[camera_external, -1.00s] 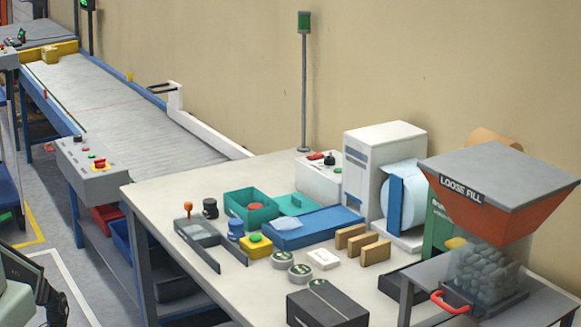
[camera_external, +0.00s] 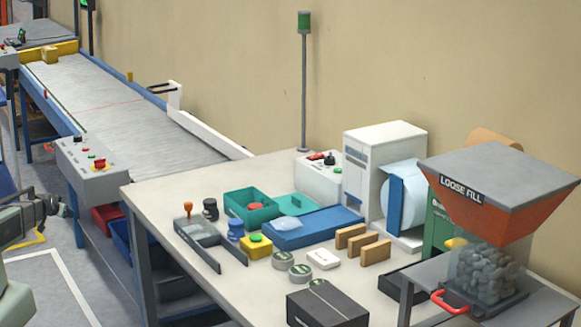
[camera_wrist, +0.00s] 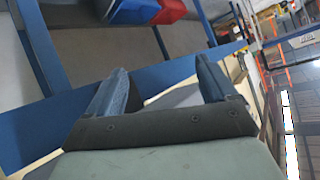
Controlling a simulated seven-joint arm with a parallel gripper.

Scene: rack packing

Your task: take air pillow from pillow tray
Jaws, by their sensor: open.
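The pillow tray (camera_external: 335,233) is a shallow blue tray on the grey-topped packing table. A pale blue air pillow (camera_external: 294,225) lies in its left part. My gripper (camera_external: 54,199) is at the left edge of the external view, off the table and well away from the tray. In the wrist view my gripper (camera_wrist: 160,85) shows two fingers spread apart with nothing between them. The wrist view does not show the tray or the pillow.
A teal bin (camera_external: 233,212) stands left of the tray, and wooden blocks (camera_external: 370,254) lie to its right. A white machine (camera_external: 372,150) with a film roll stands behind. The loose fill hopper (camera_external: 500,180) is at the right. A conveyor (camera_external: 125,115) runs behind the table's left end.

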